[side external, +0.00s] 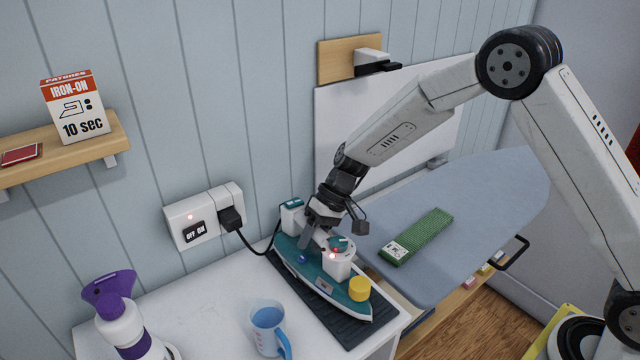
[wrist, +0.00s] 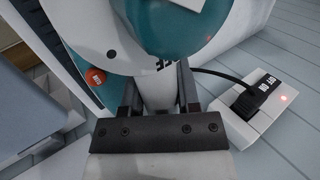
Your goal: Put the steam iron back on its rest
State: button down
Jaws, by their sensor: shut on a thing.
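The steam iron (side external: 300,262) is teal and white, with a yellow knob near its front and a small lit red light. My gripper (side external: 318,240) is shut on its white handle, which also shows between the fingers in the wrist view (wrist: 158,90). The iron lies flat over the dark ribbed rest (side external: 352,328), its nose toward the lower right. The rest shows along the iron's edges; I cannot tell whether the iron touches it. The black cord runs from the iron's rear to the wall socket.
The wall socket (side external: 190,222) has a plug in it and a lit red light. A blue measuring cup (side external: 268,332) and a purple-and-white spray bottle (side external: 122,325) stand on the white top to the left. An ironing board (side external: 470,195) with a green folded cloth (side external: 425,232) lies to the right.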

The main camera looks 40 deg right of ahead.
jog(key=shift+w, duration=0.1)
jog(key=shift+c, duration=1.2)
grip_release()
jog(key=shift+f, duration=0.15)
jog(key=shift+v, duration=4.05)
jog(key=s+d+f+t+h, duration=0.1)
jog(key=s+d+h, duration=0.2)
jog(key=s, duration=0.7)
jog(key=s+d+t+h, duration=0.1)
jog(key=s+d+h, duration=0.2)
jog(key=s+d, duration=0.3)
jog(key=s, duration=0.4)
jog(key=shift+d+f+t+h, duration=0.35)
jog(key=shift+t+h, duration=0.05)
